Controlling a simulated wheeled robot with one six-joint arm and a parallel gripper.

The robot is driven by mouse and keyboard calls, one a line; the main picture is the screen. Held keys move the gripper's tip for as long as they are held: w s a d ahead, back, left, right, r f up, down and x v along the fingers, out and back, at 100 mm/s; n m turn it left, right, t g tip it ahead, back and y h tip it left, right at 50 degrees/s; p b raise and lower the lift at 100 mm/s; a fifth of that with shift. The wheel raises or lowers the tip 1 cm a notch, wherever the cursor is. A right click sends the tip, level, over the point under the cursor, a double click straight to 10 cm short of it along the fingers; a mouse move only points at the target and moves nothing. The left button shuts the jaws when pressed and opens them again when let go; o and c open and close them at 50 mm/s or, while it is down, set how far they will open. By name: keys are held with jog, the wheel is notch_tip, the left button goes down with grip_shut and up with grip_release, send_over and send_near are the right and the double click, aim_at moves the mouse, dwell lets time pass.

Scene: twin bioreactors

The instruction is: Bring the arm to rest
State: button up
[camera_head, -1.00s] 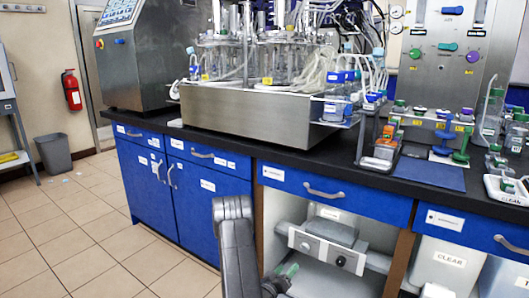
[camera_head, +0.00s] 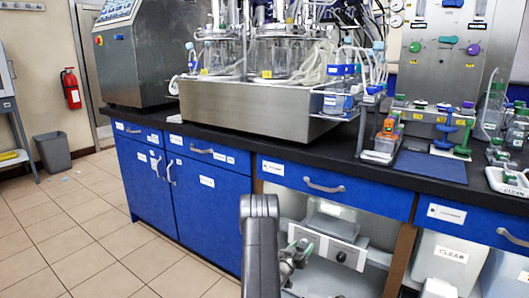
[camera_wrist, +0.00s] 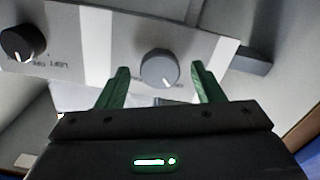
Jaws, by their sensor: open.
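My gripper (camera_head: 300,250) is in front of the open bay under the bench, at the lower middle of the head view. My dark arm (camera_head: 261,245) rises beside it on the left. In the wrist view my gripper (camera_wrist: 160,82) has its two green fingers spread apart with nothing between them. Beyond the fingers is a grey panel (camera_wrist: 95,40) with a grey knob (camera_wrist: 159,68) and a black knob (camera_wrist: 22,42). I cannot tell the exact gap between the fingertips and the panel.
The black benchtop (camera_head: 240,141) carries glass bioreactor vessels (camera_head: 285,55) on a steel base. Blue drawers (camera_head: 335,189) and cabinet doors (camera_head: 205,205) lie below. Tiled floor (camera_head: 75,235) is open at left, with a grey wastebasket (camera_head: 53,152).

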jog(key=m+p, duration=0.2)
jog(key=m, duration=0.3)
jog(key=shift+r+p, duration=0.1)
jog(key=shift+p, duration=0.2)
jog(key=shift+s+a+m, duration=0.25)
jog(key=shift+s+m, duration=0.05)
jog(key=shift+s, duration=0.05)
jog(key=p+v, duration=0.2)
jog(key=v, duration=0.9)
jog(key=shift+w+d, duration=0.1)
